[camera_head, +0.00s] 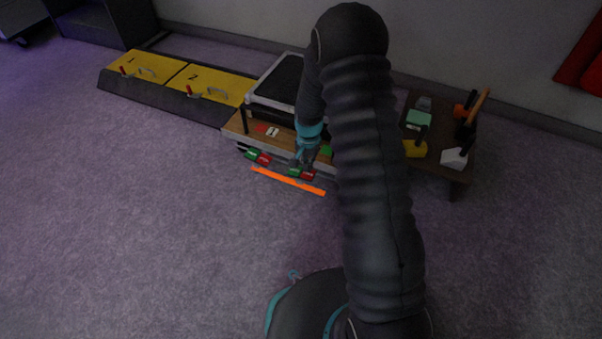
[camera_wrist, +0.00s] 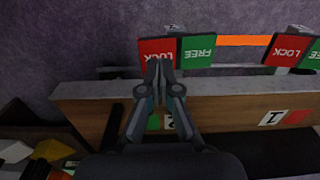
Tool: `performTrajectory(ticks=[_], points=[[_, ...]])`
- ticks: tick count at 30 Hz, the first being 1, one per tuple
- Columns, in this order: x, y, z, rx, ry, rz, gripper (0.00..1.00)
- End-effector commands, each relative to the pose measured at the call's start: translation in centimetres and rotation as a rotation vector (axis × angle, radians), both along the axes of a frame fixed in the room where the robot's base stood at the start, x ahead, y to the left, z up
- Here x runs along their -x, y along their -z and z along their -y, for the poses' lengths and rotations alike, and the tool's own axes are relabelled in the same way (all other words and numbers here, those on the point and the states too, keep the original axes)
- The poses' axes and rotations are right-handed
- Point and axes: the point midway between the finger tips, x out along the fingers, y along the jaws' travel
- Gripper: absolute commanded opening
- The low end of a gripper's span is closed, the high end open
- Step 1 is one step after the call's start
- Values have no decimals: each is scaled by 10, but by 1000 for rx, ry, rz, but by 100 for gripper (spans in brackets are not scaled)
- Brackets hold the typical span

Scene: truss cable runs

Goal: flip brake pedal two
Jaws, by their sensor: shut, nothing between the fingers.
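Brake pedal two (camera_head: 301,173) is a red and green plate pair at the front edge of a wooden-fronted bench (camera_head: 236,131). In the wrist view its red LOCK plate (camera_wrist: 157,50) is on the left and its green FREE plate (camera_wrist: 197,51) on the right. My gripper (camera_head: 304,160) is shut and empty, right at this pedal. In the wrist view my fingertips (camera_wrist: 160,66) overlap the plates' lower edge near the seam between LOCK and FREE; I cannot tell whether they touch. The number label behind the fingers is partly hidden.
Brake pedal one (camera_head: 258,156) has the same plates, beside the card marked 1 (camera_head: 272,132). An orange strip (camera_head: 288,181) lies on the floor in front. A tool table (camera_head: 437,156) stands at right, and yellow numbered panels (camera_head: 190,78) at left. Open carpet lies in front.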

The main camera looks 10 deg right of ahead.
Motion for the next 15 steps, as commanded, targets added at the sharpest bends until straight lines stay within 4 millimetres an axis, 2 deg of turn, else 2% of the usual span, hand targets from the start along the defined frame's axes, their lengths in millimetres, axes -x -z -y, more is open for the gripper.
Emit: performTrajectory(ticks=[15], points=[[0, 7, 0, 0, 0, 0, 0]])
